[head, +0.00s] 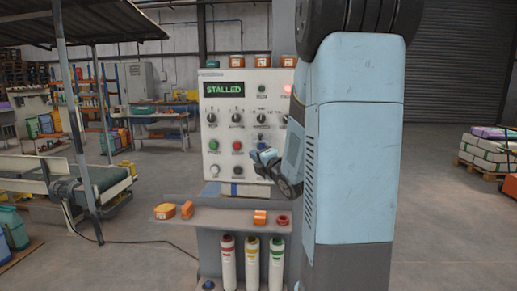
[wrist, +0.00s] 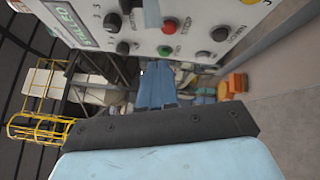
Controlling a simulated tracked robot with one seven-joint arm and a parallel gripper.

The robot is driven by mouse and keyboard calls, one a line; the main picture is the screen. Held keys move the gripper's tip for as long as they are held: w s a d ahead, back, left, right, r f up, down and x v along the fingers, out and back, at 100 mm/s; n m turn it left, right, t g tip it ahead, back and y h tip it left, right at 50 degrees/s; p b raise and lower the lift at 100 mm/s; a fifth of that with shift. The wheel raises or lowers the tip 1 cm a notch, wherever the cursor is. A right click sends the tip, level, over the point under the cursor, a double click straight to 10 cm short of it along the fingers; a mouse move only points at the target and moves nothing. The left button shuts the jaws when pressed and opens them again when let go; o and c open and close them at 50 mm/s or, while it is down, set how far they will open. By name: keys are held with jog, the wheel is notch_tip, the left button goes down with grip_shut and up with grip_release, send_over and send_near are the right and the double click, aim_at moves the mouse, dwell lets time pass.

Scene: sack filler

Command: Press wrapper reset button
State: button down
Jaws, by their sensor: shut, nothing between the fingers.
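The grey-white control panel (head: 222,105) stands upright in the head view, with a green display (head: 224,89) reading STALLED. Below are black knobs, then a green button (head: 213,144), a red button (head: 237,145), a white button (head: 214,170) and a black button (head: 238,171). Labels are too small to read, so I cannot tell which one is the wrapper reset. My gripper (head: 259,156) is shut and empty in front of the panel's lower right, hiding part of it. In the wrist view my gripper (wrist: 158,70) points toward the tilted panel (wrist: 95,20); contact cannot be told.
A shelf (head: 220,217) below the panel holds orange items (head: 165,211). Several capped tubes (head: 252,262) stand under it. A red lamp (head: 287,88) glows at the panel's upper right. My arm blocks the view right of the panel. A conveyor (head: 95,180) is at left.

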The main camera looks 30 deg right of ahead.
aim_at(261, 146)
jog(key=shift+s+d+f+n+t+y, duration=0.1)
jog(key=shift+d+f+n+t+y, duration=0.15)
jog(key=shift+n+y, duration=0.4)
jog(key=shift+s+d+f+n+t+y, duration=0.15)
jog(key=shift+d+f+n+t+y, duration=0.15)
jog(key=shift+n, duration=0.6)
jog(key=shift+s+d+f+n+t+y, duration=0.1)
jog(key=shift+f+n+t+y, duration=0.15)
jog(key=shift+n+y, duration=0.4)
jog(key=shift+w+r+h, duration=0.1)
jog(key=shift+h, duration=0.2)
jog(key=w+d, duration=0.5)
jog(key=w, duration=0.2)
jog(key=shift+w, duration=0.15)
dwell(0.6)
jog(key=shift+w+d+r, duration=0.1)
jog(key=shift+w+d, duration=0.1)
jog(key=shift+w, duration=0.1)
